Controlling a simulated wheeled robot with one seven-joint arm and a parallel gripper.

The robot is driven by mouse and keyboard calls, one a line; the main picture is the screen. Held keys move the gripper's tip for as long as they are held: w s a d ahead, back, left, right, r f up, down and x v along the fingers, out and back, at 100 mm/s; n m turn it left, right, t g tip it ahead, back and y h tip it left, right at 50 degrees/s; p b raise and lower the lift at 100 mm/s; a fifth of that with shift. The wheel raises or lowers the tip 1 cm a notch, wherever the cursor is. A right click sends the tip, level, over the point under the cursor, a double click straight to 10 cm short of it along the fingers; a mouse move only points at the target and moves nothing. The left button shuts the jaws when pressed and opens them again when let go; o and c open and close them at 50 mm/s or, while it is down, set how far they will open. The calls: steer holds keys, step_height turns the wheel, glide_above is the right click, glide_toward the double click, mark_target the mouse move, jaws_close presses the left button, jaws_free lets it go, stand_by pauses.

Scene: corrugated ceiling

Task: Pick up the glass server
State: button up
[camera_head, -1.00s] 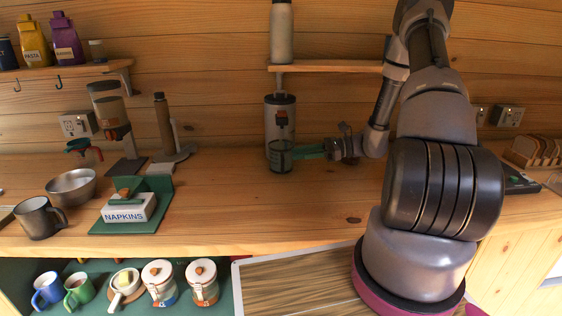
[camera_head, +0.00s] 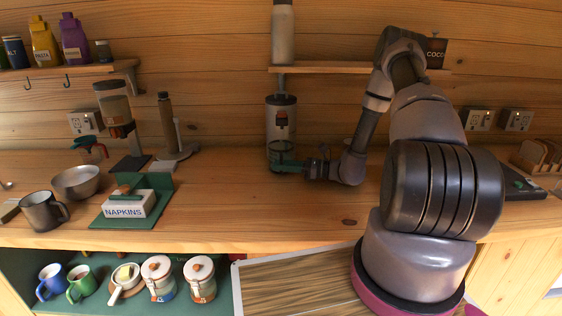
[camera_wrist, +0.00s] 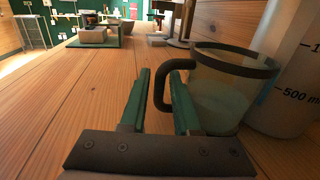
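The glass server (camera_wrist: 225,85) is a clear jug with a dark rim and dark handle (camera_wrist: 160,90), upright on the wooden counter. In the head view, the glass server (camera_head: 281,149) stands in front of a pale cylindrical container (camera_head: 271,118). My gripper (camera_wrist: 159,75) has two green fingers, spread apart. The handle shows between the fingertips, with the glass body to the right of the right finger. I cannot tell whether either finger touches the handle. In the head view, my gripper (camera_head: 288,165) is low beside the server, reaching in from the right.
The pale container with volume marks (camera_wrist: 290,75) stands close to the server's right in the wrist view. A shelf (camera_head: 340,68) hangs above. A napkin box (camera_head: 127,205), metal bowl (camera_head: 77,181) and dark mug (camera_head: 42,212) are at left. The counter between is clear.

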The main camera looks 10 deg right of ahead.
steer(key=x, duration=0.3)
steer(key=shift+a, duration=0.15)
steer(key=shift+c, duration=0.3)
jaws_close()
stand_by(1.0)
